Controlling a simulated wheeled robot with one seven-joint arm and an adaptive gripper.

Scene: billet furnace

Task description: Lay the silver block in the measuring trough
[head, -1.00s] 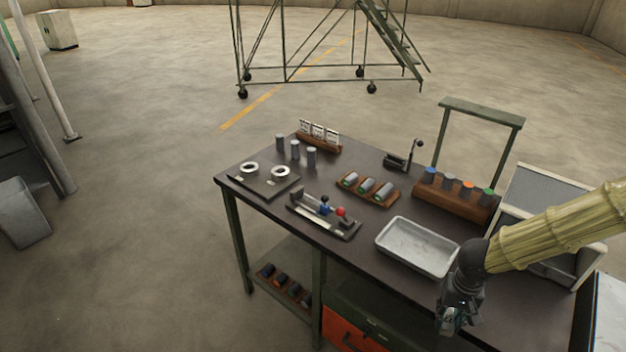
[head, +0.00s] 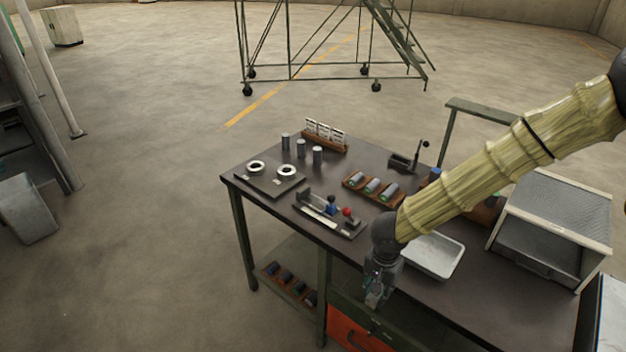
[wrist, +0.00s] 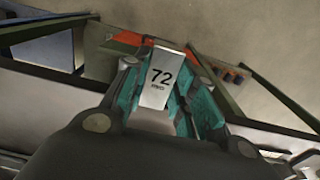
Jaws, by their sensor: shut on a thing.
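My gripper (head: 375,294) hangs in front of the bench's near edge, below the white tray. In the wrist view it is shut on a silver block (wrist: 158,82) marked "72", held between teal finger pads. In the head view the block is too small and hidden to make out. What looks like the measuring trough (head: 323,220) is a long dark fixture with a pale strip, a blue part and a red knob. It sits near the bench's front edge, to the left of and above my gripper in the picture, and is empty as far as I can see.
The white tray (head: 436,255) is partly behind my arm. A wooden rack (head: 353,182) holds three cylinders. A plate (head: 264,184) with two white rings and three upright cylinders (head: 301,149) stand at the left. A mesh-topped box (head: 556,215) is at right. An orange drawer (head: 352,335) lies below.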

